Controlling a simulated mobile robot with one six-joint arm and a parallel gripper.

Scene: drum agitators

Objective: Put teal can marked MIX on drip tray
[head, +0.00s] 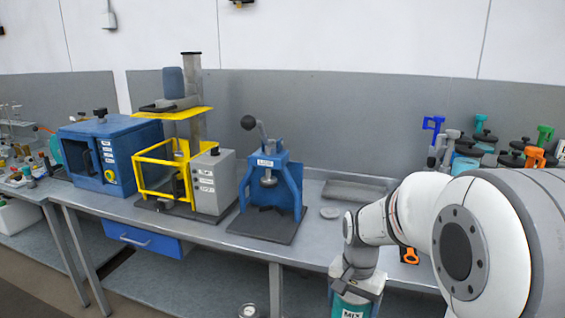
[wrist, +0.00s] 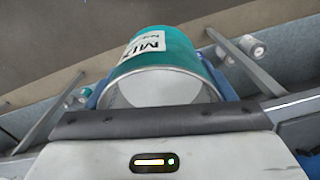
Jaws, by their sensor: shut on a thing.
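The teal can marked MIX (head: 350,309) is at the bottom of the head view, in front of the bench's front edge. My gripper (head: 357,284) is shut on it from above; the lower part of the can is cut off by the frame. In the wrist view the can (wrist: 168,50) fills the top middle, with its white MIX label and one pale round end showing. A shallow grey tray (head: 355,191), which looks like the drip tray, lies at the back of the bench, apart from the can. My arm hides part of the bench to its right.
On the bench (head: 325,236) stand a blue press (head: 268,190), a yellow-guarded machine (head: 180,150) and a blue cabinet (head: 112,150). A small grey disc (head: 330,212) lies before the tray. Several cans and coloured clamps crowd the right, partly behind my arm.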

